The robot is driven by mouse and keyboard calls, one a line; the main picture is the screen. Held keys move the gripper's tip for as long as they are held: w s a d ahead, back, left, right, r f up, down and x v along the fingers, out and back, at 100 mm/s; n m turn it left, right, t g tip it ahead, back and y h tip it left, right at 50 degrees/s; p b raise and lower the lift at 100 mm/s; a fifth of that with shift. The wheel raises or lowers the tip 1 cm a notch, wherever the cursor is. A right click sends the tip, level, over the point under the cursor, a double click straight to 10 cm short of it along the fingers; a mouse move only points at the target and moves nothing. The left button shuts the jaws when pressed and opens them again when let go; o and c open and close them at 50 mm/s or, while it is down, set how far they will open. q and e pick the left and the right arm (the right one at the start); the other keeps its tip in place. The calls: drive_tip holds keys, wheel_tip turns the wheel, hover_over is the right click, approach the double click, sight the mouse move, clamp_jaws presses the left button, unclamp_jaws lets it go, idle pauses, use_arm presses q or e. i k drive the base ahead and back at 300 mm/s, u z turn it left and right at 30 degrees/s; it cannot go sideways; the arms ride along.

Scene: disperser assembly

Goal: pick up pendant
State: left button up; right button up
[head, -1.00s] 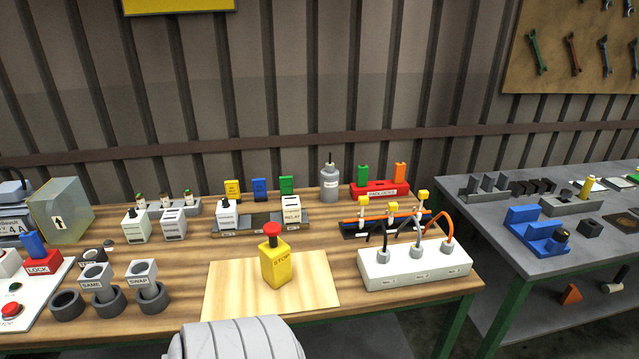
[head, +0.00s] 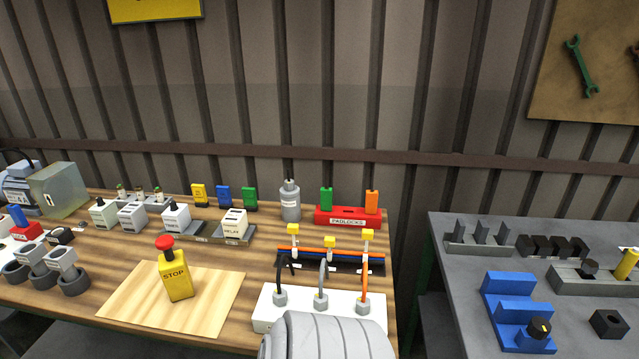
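The pendant is a yellow box labelled STOP (head: 176,278) with a red mushroom button on top. It stands slightly tilted in view on a pale wooden board (head: 215,304) on the workbench, left of centre in the head view. A grey rounded part of my own body shows at the bottom edge, right of the pendant. Neither of my grippers is in view, and nothing touches the pendant.
A white block with cable plugs (head: 262,313) stands right of the board. Relays (head: 233,223), a red padlock rack (head: 347,217) and grey rings (head: 73,281) are around it. A gap separates the bench from a grey table (head: 450,300) at right.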

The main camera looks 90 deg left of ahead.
sight(174, 274)
drive_tip(key=z, duration=0.05)
drive_tip(key=i, duration=0.6)
drive_tip(key=u, duration=3)
